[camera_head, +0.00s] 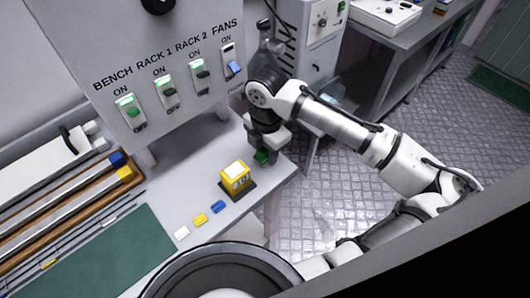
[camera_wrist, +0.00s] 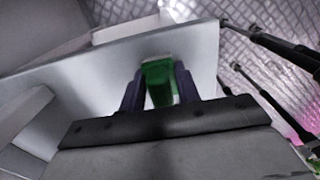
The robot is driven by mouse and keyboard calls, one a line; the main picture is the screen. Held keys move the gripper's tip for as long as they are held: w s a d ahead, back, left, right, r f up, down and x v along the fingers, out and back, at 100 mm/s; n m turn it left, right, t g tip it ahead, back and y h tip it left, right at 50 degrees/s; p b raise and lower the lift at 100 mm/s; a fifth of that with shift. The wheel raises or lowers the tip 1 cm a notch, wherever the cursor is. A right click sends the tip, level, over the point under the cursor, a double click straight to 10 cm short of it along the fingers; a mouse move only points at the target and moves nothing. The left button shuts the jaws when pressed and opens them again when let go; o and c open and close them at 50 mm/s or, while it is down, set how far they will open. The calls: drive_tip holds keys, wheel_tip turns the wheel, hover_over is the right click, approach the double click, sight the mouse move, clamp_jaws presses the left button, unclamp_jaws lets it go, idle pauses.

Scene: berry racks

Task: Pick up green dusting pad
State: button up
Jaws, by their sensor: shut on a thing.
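The green dusting pad (camera_head: 261,157) is at the right end of the bench, under my gripper (camera_head: 262,148). In the wrist view the green pad (camera_wrist: 158,80) sits between the two dark fingers of my gripper (camera_wrist: 160,88), which are shut on it. The white bench surface lies behind it in that view. I cannot tell whether the pad still touches the bench.
A yellow block (camera_head: 236,177) on a dark base stands left of my gripper. Small white, yellow and blue pieces (camera_head: 201,219) lie in front. A switch panel (camera_head: 150,50) rises behind. A green mat (camera_head: 125,255) and long rails lie to the left.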

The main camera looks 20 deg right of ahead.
wheel_tip(320, 180, up, 20)
drive_tip(key=b, duration=0.1)
drive_tip(key=shift+b, duration=0.35)
drive_tip(key=o, duration=0.4)
drive_tip(key=c, duration=0.3)
